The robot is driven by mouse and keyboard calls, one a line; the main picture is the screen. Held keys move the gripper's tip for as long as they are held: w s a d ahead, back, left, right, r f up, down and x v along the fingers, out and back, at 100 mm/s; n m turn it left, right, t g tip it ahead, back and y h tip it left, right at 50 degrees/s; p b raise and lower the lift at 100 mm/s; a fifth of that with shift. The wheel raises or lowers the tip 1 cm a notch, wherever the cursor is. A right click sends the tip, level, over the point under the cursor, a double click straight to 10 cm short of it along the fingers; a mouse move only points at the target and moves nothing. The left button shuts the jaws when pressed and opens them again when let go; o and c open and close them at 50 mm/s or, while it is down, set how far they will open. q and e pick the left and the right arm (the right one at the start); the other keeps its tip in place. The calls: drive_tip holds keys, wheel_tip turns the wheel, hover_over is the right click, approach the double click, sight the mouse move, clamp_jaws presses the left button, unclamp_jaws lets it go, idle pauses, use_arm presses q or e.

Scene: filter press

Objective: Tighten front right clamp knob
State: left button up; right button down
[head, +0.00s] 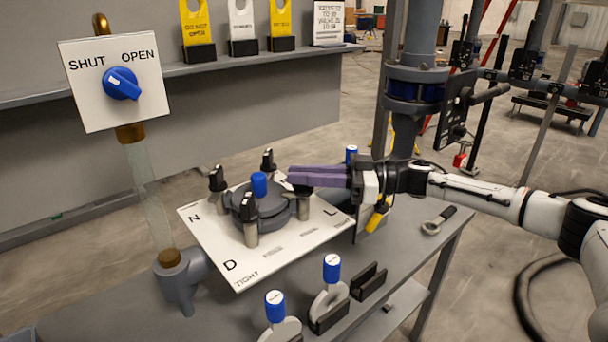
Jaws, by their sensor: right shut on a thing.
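A round dark grey filter press (268,206) with a blue cap (259,184) sits on a white plate (290,247) lettered N, D and L, with TIGHT marks. Clamp knobs with black handles stand around it: one at the left (217,181), one at the back (268,160) and one at the front (249,207). My right gripper (293,177), with purple fingers, reaches in from the right and is shut on the right-hand clamp knob (304,208). The fingers hide most of that knob's handle, so its angle is unclear. My left gripper is out of view.
A blue SHUT/OPEN valve knob (122,83) is on a sign at the left, above a clear pipe (150,200). Blue-handled parts (331,270) stand at the bench front. A ring wrench (438,220) lies at the right. A thick grey pipe (408,110) rises behind my gripper.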

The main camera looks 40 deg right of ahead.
drive_tip(key=c, duration=1.7)
unclamp_jaws()
drive_tip(key=shift+s+d+f, duration=0.15)
drive_tip(key=shift+s+d, duration=0.1)
drive_tip(key=shift+d, duration=0.15)
drive_tip(key=b+v, duration=0.2)
drive_tip(key=v, duration=0.7)
drive_tip(key=shift+s+d+b, duration=0.1)
drive_tip(key=shift+b, duration=0.2)
